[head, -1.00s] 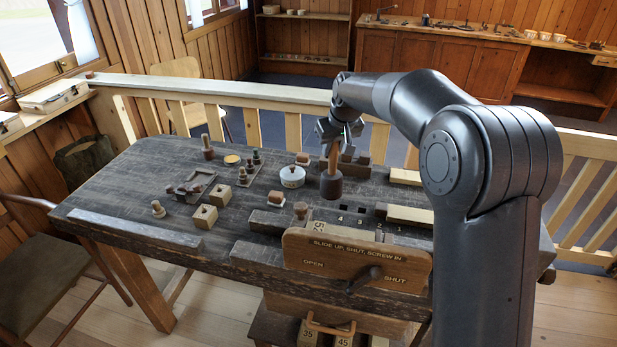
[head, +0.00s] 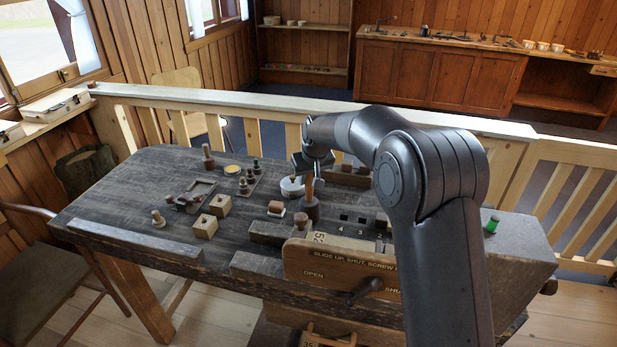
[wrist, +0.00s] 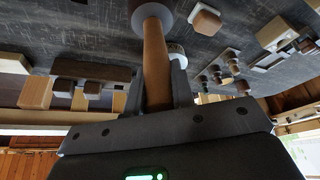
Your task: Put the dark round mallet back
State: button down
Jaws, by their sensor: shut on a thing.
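My gripper (head: 311,168) is shut on the wooden handle of the dark round mallet (head: 307,211). The mallet hangs upright with its dark head down, over the middle of the bench, just in front of the white lidded pot (head: 290,187). I cannot tell whether its head touches the bench top. In the wrist view the handle (wrist: 156,65) runs between my fingers, and the head (wrist: 150,12) is cut by the top edge.
The dark bench (head: 130,195) carries wooden blocks (head: 204,226), several pegs (head: 246,182) and a numbered row of square holes (head: 345,220). A vise-like wooden front board (head: 330,262) stands at the near edge. A green spool (head: 491,224) is at right. Bare bench top lies at left.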

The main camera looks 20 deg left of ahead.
jog(key=c, duration=1.2)
grip_release()
jog(key=shift+f, duration=0.1)
jog(key=shift+c, duration=0.2)
jog(key=v, duration=1.2)
jog(key=s+d+r+m+h, duration=0.1)
jog(key=s+d+r, duration=0.2)
jog(key=d, duration=0.2)
jog(key=s+d+r+m, duration=0.1)
jog(key=s+d+r, duration=0.25)
jog(key=d, duration=0.25)
jog(key=s+d+r+m+t, duration=0.1)
jog(key=s+d+r+m, duration=0.1)
jog(key=s+d, duration=0.8)
jog(key=s+d+f+m, duration=0.1)
jog(key=s+d+f, duration=0.1)
jog(key=s, duration=0.4)
jog(key=s+d+f+m+h, duration=0.1)
jog(key=s+d+f, duration=0.1)
jog(key=s+d, duration=0.3)
jog(key=s+d+f+m, duration=0.1)
jog(key=s+d, duration=0.3)
jog(key=s, duration=0.4)
jog(key=shift+s+f+t+h, duration=0.3)
jog(key=shift+f+t+h, duration=0.1)
jog(key=shift+f, duration=0.5)
